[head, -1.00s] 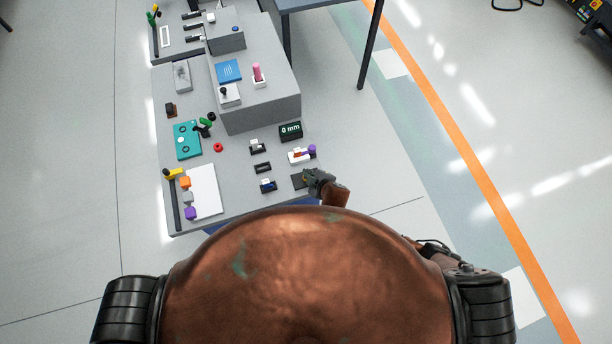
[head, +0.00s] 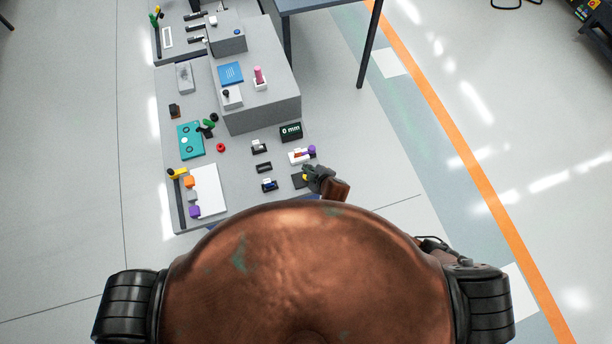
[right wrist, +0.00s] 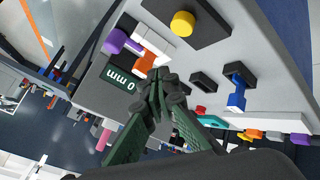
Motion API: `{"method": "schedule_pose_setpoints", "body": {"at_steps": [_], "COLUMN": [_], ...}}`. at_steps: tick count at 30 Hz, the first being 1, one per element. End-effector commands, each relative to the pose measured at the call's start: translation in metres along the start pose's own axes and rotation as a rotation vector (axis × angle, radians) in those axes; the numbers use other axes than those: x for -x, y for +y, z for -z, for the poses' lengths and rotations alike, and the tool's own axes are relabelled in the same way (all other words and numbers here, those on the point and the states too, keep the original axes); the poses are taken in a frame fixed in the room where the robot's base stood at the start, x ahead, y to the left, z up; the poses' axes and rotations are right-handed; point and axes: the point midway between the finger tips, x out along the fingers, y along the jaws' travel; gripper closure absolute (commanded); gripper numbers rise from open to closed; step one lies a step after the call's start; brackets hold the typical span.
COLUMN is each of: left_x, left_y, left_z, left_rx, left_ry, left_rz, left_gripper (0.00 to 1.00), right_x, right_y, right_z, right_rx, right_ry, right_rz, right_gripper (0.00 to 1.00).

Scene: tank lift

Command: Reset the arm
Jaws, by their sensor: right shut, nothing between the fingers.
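My right gripper (head: 312,173) is near the table's front right corner in the head view. In the right wrist view its dark fingers (right wrist: 158,88) are closed together with nothing between them. A yellow round button (right wrist: 183,23) on a dark plate (right wrist: 207,12) lies apart from the fingertips in that view. In the head view the button (head: 305,177) shows just beside the gripper, partly covered. A display reading 0 mm (head: 291,132) stands farther back on the table. My left gripper is not in view.
A white block with purple and orange parts (head: 298,157) is close to the gripper. Small black fixtures (head: 264,167) and a blue-topped one (head: 268,185) lie to its left. A grey raised box (head: 262,115) stands behind. Floor to the right is clear.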

Motion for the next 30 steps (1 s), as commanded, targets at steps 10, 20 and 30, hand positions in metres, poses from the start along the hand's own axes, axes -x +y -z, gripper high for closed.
{"method": "schedule_pose_setpoints", "body": {"at_steps": [10,20,30], "left_x": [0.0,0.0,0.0], "left_y": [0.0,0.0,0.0], "left_z": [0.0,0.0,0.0], "left_rx": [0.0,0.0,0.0], "left_ry": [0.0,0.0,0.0], "left_rz": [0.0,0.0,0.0], "left_gripper": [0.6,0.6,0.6], "right_x": [0.0,0.07,0.233], "right_y": [0.0,0.017,0.019], "right_z": [0.0,-0.035,-0.18], "right_rx": [0.0,-0.387,-0.913], "right_ry": [0.0,-0.109,-0.393], "right_rz": [0.0,-0.025,-0.086], "right_gripper": [1.0,1.0,1.0]}}
